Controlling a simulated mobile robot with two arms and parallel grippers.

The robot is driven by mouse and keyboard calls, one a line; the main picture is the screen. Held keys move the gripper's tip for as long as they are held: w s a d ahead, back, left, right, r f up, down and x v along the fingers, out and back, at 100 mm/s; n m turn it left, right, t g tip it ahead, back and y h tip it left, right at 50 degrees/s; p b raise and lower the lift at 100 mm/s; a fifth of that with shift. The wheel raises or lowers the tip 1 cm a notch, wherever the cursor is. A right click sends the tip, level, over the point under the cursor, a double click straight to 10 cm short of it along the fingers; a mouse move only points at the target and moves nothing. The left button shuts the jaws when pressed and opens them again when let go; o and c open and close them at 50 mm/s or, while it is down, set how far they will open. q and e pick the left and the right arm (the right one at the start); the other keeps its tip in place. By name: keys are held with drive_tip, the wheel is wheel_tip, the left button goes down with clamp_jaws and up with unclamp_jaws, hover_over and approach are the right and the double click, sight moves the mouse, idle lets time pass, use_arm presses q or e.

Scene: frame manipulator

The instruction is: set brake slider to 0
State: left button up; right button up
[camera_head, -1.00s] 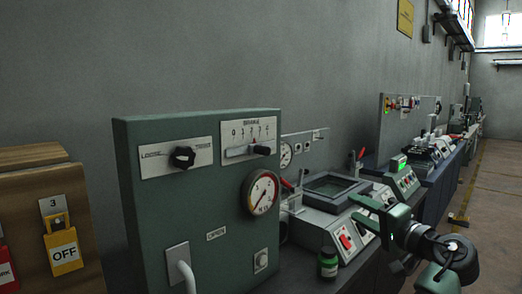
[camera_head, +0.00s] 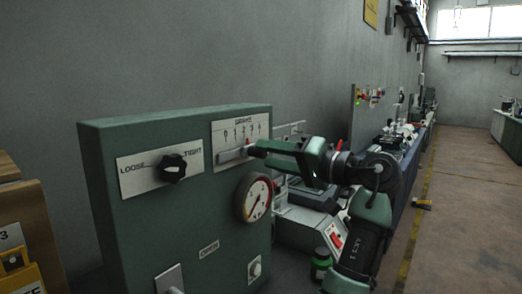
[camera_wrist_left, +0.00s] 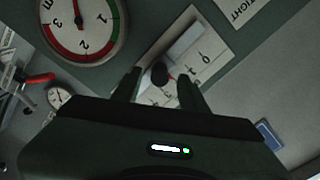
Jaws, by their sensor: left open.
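The brake slider plate (camera_head: 226,132), white with a number scale, is on the front of a green panel box. The slider's dark knob (camera_wrist_left: 160,74) is at the end of its slot away from the 0, which shows in the left wrist view. My left gripper (camera_head: 262,153) is at the right side of the plate. It is open, with one finger on each side of the knob in the left wrist view; contact cannot be told. The gripper hides part of the knob in the head view. My right gripper is not in view.
The green box (camera_head: 150,230) also carries a loose/tight rotary knob (camera_head: 174,167) and a round gauge (camera_head: 254,198).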

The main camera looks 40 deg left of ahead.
sight(257, 152)
use_arm(q)
drive_tip(key=shift+s+a, duration=0.1)
drive_tip(key=shift+a, duration=1.3)
drive_tip(key=c, duration=0.9)
clamp_jaws()
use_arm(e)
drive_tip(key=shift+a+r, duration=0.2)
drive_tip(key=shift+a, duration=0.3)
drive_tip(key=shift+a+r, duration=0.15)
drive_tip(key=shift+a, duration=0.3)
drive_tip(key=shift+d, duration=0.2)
use_arm(q)
drive_tip(key=shift+f, duration=0.1)
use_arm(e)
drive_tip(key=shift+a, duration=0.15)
